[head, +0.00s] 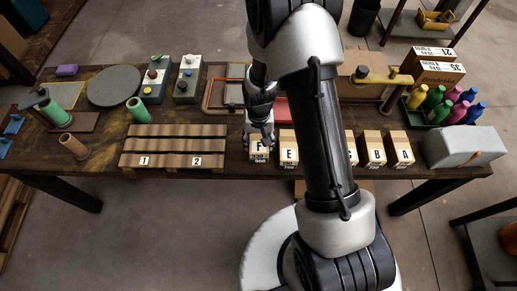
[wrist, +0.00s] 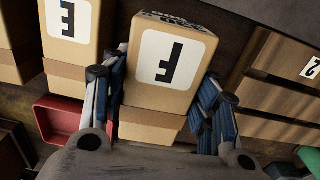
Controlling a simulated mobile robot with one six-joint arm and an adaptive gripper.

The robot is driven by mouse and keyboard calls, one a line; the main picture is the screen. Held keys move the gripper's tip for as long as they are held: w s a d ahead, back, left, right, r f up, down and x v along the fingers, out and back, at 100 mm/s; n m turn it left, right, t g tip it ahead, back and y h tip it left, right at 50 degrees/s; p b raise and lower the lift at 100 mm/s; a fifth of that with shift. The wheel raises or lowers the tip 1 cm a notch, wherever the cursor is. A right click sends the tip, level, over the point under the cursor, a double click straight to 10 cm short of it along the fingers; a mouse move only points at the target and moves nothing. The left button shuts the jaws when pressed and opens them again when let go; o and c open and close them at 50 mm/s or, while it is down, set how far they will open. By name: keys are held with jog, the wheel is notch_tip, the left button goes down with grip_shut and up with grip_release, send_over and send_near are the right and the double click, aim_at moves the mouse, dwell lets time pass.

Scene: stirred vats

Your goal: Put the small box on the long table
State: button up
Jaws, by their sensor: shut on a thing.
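A small tan box (head: 259,152) with a white "F" label is by the front edge of the long dark wooden table (head: 235,158). My gripper (head: 260,132) comes down on it from above. In the wrist view the same box (wrist: 165,65) sits between the two blue-padded fingers (wrist: 160,110), one on each side, and the gripper is shut on it. I cannot tell whether its underside touches the tabletop. The box labelled "E" (head: 288,148) stands just to its right in the head view.
Boxes "B" (head: 373,148) and "A" (head: 400,148) stand farther right; my arm hides part of the row. A slatted wooden pallet (head: 172,145) marked 1 and 2 lies to the left. A red tray (wrist: 58,118) is near. Coloured bottles (head: 450,103) stand at the right.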

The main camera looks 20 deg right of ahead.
jog(key=shift+f+b, duration=0.65)
jog(key=shift+f, duration=1.65)
jog(key=shift+f, duration=0.15)
jog(key=o, duration=1.3)
